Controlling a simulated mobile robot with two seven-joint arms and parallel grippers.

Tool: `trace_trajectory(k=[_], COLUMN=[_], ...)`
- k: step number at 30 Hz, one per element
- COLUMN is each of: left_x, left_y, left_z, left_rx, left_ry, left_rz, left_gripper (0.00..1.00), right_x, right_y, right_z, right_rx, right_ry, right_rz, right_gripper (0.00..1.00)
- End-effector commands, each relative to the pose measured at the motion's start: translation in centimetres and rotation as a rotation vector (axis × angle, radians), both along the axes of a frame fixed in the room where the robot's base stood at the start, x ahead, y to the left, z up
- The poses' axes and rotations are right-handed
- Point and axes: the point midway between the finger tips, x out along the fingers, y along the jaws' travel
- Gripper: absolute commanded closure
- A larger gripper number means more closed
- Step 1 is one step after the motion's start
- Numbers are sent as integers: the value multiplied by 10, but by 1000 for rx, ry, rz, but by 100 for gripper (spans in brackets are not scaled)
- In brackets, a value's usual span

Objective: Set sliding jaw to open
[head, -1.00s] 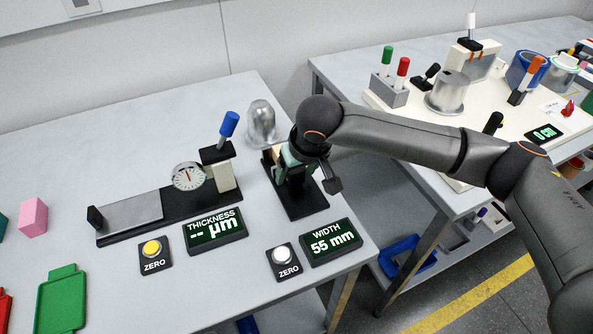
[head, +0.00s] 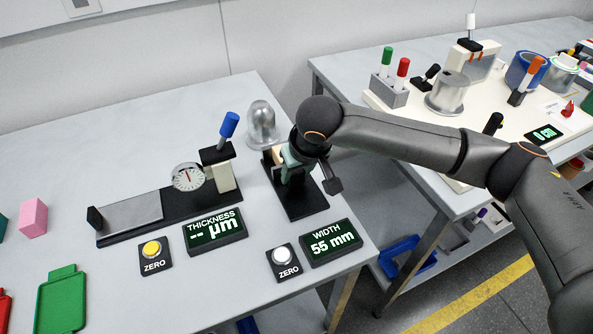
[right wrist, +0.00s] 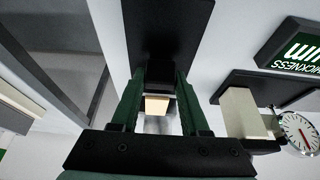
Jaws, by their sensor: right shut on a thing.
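The width gauge has a black base (head: 303,204) on the near table, with its WIDTH display (head: 331,242) reading 55 mm. My right gripper (head: 289,172) reaches down over this base from the right. In the right wrist view, its green fingers (right wrist: 159,76) are shut on a black block, the sliding jaw (right wrist: 160,77). A tan block (right wrist: 156,105) shows just beyond the jaw between the fingers. In the head view the gripper and wrist hide most of the jaw. My left gripper is not in view.
A thickness gauge with a dial (head: 188,177) and a blue-handled lever (head: 228,124) stands left of the width gauge. A silver domed cylinder (head: 262,124) stands behind it. The white ZERO button (head: 283,256) is in front. A second table (head: 350,75) stands to the right across a gap.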

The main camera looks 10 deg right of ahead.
Motion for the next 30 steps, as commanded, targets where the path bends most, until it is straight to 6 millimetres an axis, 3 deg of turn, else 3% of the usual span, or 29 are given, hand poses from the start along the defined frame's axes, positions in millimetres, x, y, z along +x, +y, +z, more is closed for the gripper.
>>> trace_trajectory(k=[24,30], left_x=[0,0], left_y=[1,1], left_z=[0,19], left_rx=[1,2], left_ry=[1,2], left_rz=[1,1], left_gripper=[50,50], right_x=[0,-20], right_y=[0,-4], right_z=[1,3], right_rx=[0,-2], right_ry=[0,5], right_rz=[0,2], right_gripper=[100,100])
